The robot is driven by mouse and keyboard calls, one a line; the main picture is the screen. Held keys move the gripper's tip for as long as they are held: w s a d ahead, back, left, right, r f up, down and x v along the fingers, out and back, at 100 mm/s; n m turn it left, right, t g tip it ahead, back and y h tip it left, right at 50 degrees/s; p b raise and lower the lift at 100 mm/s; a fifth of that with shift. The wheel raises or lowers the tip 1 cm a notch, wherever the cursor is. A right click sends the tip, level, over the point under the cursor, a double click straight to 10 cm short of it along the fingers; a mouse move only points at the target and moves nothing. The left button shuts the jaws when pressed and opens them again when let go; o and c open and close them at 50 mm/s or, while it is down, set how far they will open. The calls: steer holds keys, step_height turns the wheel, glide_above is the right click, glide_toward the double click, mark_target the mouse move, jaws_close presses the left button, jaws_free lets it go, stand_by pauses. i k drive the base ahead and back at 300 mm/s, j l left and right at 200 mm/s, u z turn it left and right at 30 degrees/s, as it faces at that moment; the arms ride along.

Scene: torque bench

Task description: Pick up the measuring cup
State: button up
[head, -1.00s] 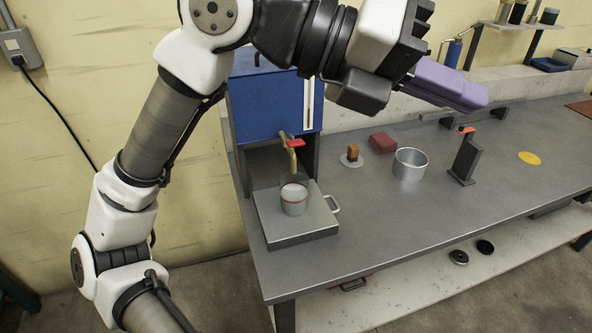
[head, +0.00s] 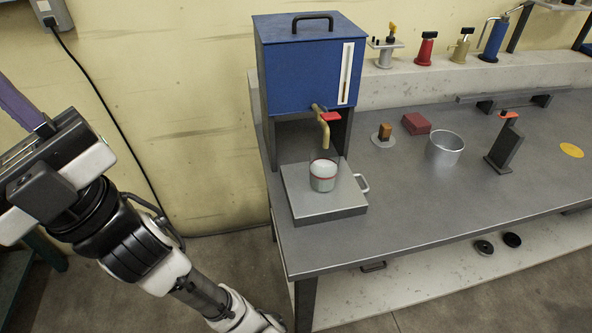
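The measuring cup (head: 322,177) looks like a small clear cup with a red line around it and pale contents. It stands upright on a flat grey platform (head: 325,208) at the left end of the bench, below the brass tap (head: 321,128) of a blue tank (head: 303,72). My gripper (head: 14,104), with purple fingers, is at the far left edge of the head view, well away from the cup and off the bench. The frame edge cuts off part of it, so its opening is hidden.
A light loop handle (head: 363,183) shows at the platform's right side. On the grey bench (head: 420,210) are a metal pot (head: 445,148), a red block (head: 416,123), a brown block on a disc (head: 384,132) and a dark upright stand (head: 505,145). The bench front is clear.

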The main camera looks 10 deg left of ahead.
mark_target(324, 164)
steer(key=l+u, duration=0.2)
steer(key=u, duration=0.15)
steer(key=i+l+u, duration=0.1)
steer(key=u, duration=0.25)
steer(key=l+u, duration=0.55)
steer(key=l, duration=0.25)
steer(key=k+l+u, duration=0.2)
steer(key=l, duration=0.7)
steer(key=k+l, duration=0.15)
steer(key=l, duration=0.25)
